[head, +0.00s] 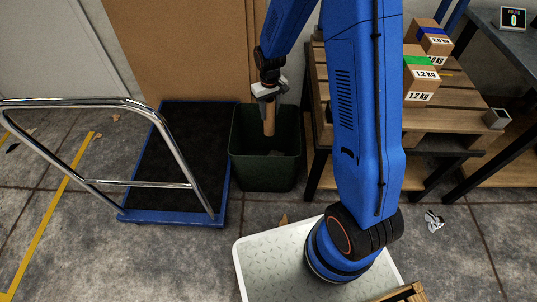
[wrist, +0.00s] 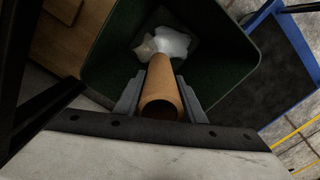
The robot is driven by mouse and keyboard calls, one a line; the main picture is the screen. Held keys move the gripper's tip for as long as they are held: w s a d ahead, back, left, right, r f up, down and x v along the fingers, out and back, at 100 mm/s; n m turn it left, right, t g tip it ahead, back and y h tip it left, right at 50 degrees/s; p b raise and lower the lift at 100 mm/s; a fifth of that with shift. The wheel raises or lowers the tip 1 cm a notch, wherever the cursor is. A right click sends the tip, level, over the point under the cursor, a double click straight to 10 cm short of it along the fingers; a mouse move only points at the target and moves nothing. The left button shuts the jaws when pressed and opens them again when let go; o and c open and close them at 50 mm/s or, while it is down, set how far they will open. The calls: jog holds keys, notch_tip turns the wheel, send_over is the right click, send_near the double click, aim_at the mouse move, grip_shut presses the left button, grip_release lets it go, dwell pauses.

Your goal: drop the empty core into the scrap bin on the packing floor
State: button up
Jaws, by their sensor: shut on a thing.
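The empty core (head: 269,122) is a brown cardboard tube. My gripper (head: 268,98) is shut on it near its upper end, and the tube hangs roughly upright over the opening of the scrap bin. In the wrist view the core (wrist: 161,85) sits between the two grey fingers (wrist: 160,98), its hollow end towards the camera. The scrap bin (head: 262,172) is dark green and stands on the floor between a cart and a wooden table. Its inner wall also shows in the wrist view (wrist: 225,70), with crumpled whitish scrap (wrist: 165,43) inside.
A platform cart (head: 175,160) with a chrome handle (head: 75,102) stands left of the bin. A slatted wooden table (head: 455,115) with boxes (head: 422,80) stands right. Cardboard sheets (head: 185,50) lean behind. Crumpled scrap (head: 433,221) lies on the floor at right.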

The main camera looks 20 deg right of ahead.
aim_at(269, 119)
jog(key=shift+f, duration=2.3)
jog(key=o, duration=1.1)
jog(key=shift+r, duration=0.1)
notch_tip(269, 119, up, 17)
jog(key=shift+r, duration=0.15)
